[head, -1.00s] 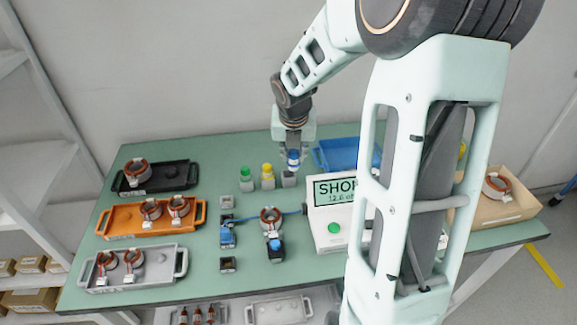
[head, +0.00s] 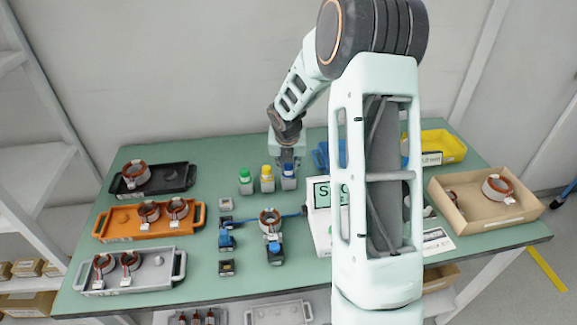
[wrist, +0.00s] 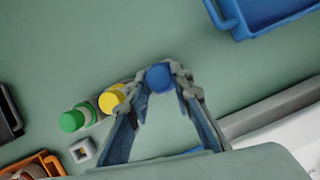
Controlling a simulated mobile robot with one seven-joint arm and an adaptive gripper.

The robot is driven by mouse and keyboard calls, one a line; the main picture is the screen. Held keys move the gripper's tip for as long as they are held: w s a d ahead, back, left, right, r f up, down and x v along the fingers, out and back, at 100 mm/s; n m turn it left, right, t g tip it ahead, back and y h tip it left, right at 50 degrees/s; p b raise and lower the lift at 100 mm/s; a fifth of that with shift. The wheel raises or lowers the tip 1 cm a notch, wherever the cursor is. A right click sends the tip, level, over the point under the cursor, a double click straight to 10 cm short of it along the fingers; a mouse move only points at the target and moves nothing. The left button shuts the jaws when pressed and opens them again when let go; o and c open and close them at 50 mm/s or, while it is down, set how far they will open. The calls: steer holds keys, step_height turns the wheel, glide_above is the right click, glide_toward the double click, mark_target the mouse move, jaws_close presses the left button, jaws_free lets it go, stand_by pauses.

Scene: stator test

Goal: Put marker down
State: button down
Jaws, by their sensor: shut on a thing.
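The blue-capped marker (head: 288,170) stands upright at the right end of a row of three markers, in or at its grey holder (head: 288,184). In the wrist view the blue cap (wrist: 159,77) sits between my fingertips. My gripper (head: 287,165) is shut on it from above; it also shows in the wrist view (wrist: 160,80). The yellow marker (head: 267,171) and the green marker (head: 245,175) stand upright in grey holders just to its left. Whether the blue marker is fully seated is hidden by my fingers.
A tester box (head: 318,225) stands to the right front, partly behind my arm. A blue tray (wrist: 240,32) lies at the back right. Black (head: 180,181), orange (head: 120,226) and grey (head: 158,280) trays with copper coils line the left. A cardboard box (head: 470,222) is at far right.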

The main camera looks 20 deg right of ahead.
steer(key=shift+f, duration=0.4)
steer(key=c, duration=1.7)
jaws_free()
steer(key=shift+r, duration=0.15)
steer(key=shift+r, duration=0.35)
steer(key=p+v, duration=0.1)
steer(key=v, duration=1.1)
steer(key=shift+s+p, duration=0.15)
steer(key=shift+p, duration=0.15)
